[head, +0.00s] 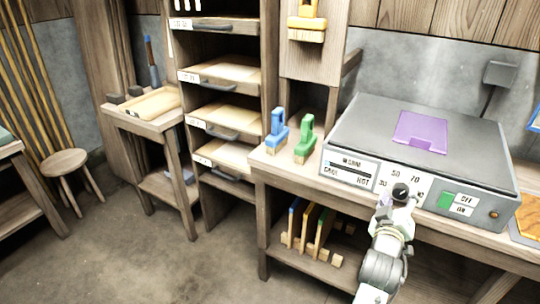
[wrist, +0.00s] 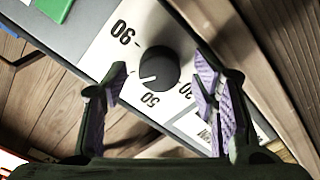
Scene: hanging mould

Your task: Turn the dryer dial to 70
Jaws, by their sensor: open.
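The dryer (head: 362,128) is a grey box on the workbench with a white dial plate on its front. Its black round dial (wrist: 158,68) sits between the fingers of my open gripper (wrist: 161,77) in the wrist view, with visible gaps on both sides. The dial's white pointer mark aims lower left in that view, between the 50 and where the 70 lies. My left finger hides the 70 there; the 90 and 50 are readable. In the head view, my gripper (head: 400,196) is in front of the dial plate, and 50 and 70 show above it.
A purple pad (head: 420,131) lies on the dryer top. A green and white OFF/ON switch (head: 458,202) is right of the dial. Blue (head: 277,130) and green (head: 305,138) tools stand left of the dryer. A drying rack and stool are farther left.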

